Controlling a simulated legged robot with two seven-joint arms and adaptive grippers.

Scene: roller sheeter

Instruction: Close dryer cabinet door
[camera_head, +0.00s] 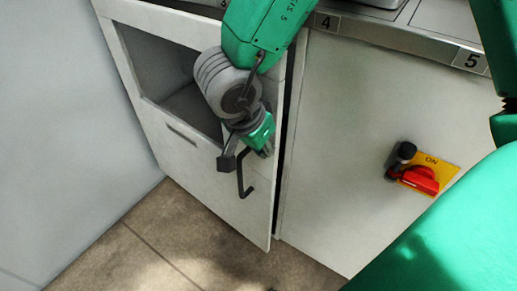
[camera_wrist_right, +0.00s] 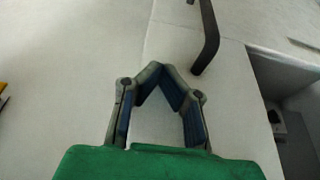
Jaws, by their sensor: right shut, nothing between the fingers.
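The dryer cabinet door (camera_head: 215,180) is a pale panel that seems to stand slightly ajar. A narrow dark gap runs along its right edge, and its lower right corner juts past the neighbouring panel. A black bar handle (camera_head: 243,180) sits near that edge and also shows at the top of the right wrist view (camera_wrist_right: 208,38). My right gripper (camera_head: 265,150) is shut and empty in front of the door, close to the handle. In the wrist view its fingertips (camera_wrist_right: 161,70) meet just left of the handle; I cannot tell whether they touch the door.
A recessed opening (camera_head: 170,70) lies at the upper left of the cabinet. To the right is a flat panel (camera_head: 335,130) with a red switch (camera_head: 420,179) on a yellow plate. A metal ledge (camera_head: 400,35) runs above. Tiled floor (camera_head: 160,240) is clear in front.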

